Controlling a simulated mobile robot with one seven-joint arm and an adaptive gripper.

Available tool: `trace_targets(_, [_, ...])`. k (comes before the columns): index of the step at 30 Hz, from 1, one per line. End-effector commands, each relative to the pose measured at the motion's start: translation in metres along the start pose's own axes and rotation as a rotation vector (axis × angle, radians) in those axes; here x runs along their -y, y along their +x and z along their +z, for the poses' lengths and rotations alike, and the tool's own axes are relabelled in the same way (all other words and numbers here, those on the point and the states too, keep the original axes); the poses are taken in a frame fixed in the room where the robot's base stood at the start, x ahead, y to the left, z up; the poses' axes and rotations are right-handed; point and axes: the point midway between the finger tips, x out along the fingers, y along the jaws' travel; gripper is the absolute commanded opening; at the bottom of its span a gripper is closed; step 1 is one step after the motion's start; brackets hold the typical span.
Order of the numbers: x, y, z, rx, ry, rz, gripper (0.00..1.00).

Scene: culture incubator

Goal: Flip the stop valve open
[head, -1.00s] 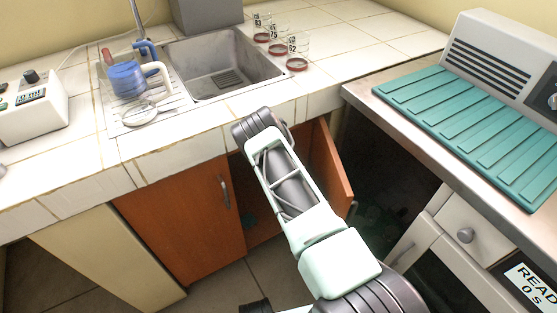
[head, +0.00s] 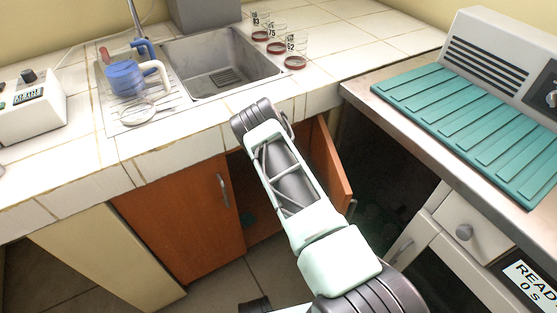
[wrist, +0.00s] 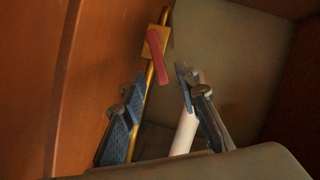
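The stop valve (wrist: 152,42) shows in the wrist view as a yellow body on a thin yellow pipe, inside the dim cupboard. Its red lever (wrist: 158,66) hangs down from the body, slightly tilted from the pipe. My gripper (wrist: 161,80) is open, with blue-padded fingers apart on either side of the lever's lower end. Nothing is visibly held, and I cannot tell whether a finger touches the lever. In the head view the valve and my gripper are hidden inside the cupboard under the counter.
A white pipe (wrist: 186,132) stands beside the right finger. The cupboard has an orange-brown left door (head: 180,220) and an open right door (head: 328,170) close to my arm. The sink (head: 215,70) and worktop are above.

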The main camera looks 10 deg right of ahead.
Motion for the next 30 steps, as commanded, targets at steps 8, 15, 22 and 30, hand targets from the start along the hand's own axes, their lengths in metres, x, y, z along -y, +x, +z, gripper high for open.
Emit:
trace_targets(8, [0.000,-0.028,0.000,0.000,0.000,0.001,0.29])
trace_targets(15, [0.000,-0.030,0.000,0.000,0.000,0.000,0.29])
trace_targets(22, [0.004,-0.025,0.000,-0.013,-0.031,0.012,0.10])
trace_targets(30, [0.028,0.007,-0.005,-0.101,-0.333,0.178,0.00])
